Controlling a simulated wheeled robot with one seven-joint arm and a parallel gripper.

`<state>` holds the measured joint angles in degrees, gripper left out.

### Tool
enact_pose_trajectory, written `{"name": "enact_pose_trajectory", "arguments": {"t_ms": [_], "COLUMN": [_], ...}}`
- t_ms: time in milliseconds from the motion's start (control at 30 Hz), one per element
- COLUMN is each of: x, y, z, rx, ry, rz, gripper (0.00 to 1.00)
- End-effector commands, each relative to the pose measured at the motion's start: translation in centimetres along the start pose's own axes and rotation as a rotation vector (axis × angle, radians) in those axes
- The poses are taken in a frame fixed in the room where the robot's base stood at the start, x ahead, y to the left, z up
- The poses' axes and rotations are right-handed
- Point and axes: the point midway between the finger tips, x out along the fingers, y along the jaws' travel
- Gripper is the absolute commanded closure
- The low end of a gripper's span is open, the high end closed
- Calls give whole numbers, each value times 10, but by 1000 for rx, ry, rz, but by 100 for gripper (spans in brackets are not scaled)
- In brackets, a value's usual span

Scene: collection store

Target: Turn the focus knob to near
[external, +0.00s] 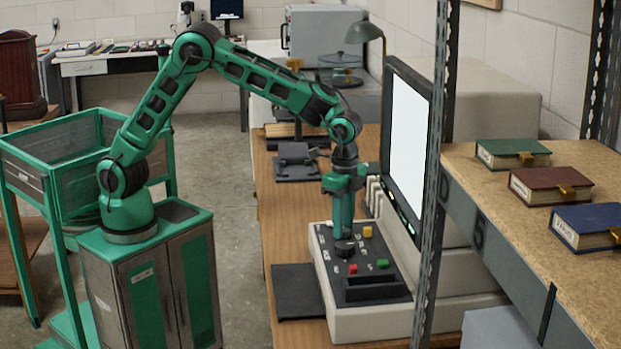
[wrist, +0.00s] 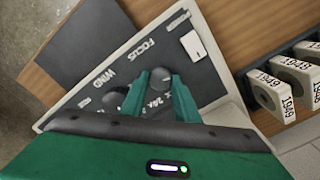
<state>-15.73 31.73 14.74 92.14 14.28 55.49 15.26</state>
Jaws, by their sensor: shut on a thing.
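The focus knob (wrist: 160,77) is a dark round knob on the black sloped control panel of a pale reader machine (external: 375,322). It sits just below the white FOCUS lettering in the wrist view. My gripper (wrist: 160,88) points straight down with its green fingers on either side of this knob, shut on it. In the external view my gripper (external: 344,238) is down at the panel and the knob's top is mostly hidden. The knob's pointer and any near or far marks cannot be made out.
Red (external: 352,268), green (external: 382,263) and yellow (external: 367,232) buttons are on the panel. A bright screen (external: 408,148) rises behind. A metal shelf post (external: 437,170) stands to the right.

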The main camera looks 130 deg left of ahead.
Motion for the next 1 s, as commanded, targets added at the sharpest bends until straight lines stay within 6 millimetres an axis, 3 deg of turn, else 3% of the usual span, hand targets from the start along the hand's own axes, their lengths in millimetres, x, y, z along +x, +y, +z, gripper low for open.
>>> {"name": "enact_pose_trajectory", "arguments": {"t_ms": [500, 1000], "x": [-2, -2], "y": [-1, 0], "z": [-2, -2], "rx": [-414, -550], "ry": [8, 5], "rz": [-1, 0], "gripper": [95, 94]}}
